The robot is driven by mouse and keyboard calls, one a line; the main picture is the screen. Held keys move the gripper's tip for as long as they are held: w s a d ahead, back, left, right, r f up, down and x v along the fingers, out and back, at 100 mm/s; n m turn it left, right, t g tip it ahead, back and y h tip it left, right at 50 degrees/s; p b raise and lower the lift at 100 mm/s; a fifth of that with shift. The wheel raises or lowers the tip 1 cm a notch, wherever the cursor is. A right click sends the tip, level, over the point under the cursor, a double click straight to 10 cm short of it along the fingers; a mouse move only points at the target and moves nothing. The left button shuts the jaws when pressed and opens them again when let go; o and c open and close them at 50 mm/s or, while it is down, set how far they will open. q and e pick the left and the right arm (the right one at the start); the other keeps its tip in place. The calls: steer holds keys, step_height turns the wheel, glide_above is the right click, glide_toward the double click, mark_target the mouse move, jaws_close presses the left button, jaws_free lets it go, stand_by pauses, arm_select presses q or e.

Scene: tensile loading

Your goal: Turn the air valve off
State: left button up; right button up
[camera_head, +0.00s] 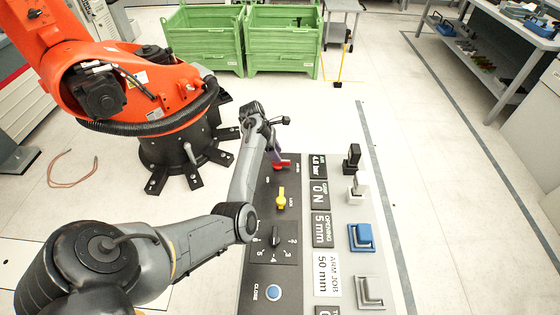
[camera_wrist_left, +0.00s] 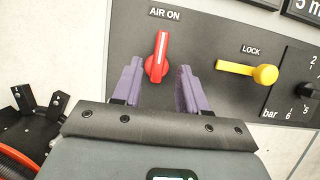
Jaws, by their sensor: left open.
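The air valve is a red handle (camera_wrist_left: 158,58) on the dark control panel (camera_wrist_left: 215,40). In the left wrist view it points up, tilted slightly right, towards the "AIR ON" label (camera_wrist_left: 164,13). In the head view the red handle (camera_head: 284,164) shows at the panel's far end, partly hidden by my gripper. My left gripper (camera_wrist_left: 159,66) is open, with one purple finger on each side of the handle's lower part. Small gaps seem to show between fingers and handle; I cannot tell whether either touches. My right gripper is not in view.
A yellow LOCK lever (camera_wrist_left: 248,71) sits right of the valve in the wrist view. A black pressure knob (camera_head: 275,237) and blue button (camera_head: 273,292) are nearer on the panel. An orange robot arm (camera_head: 130,85) stands left. Green crates (camera_head: 245,45) stand behind.

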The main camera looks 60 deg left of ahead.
arm_select(q)
steer(key=shift+b+x, duration=0.4)
steer(key=shift+x, duration=1.65)
jaws_close()
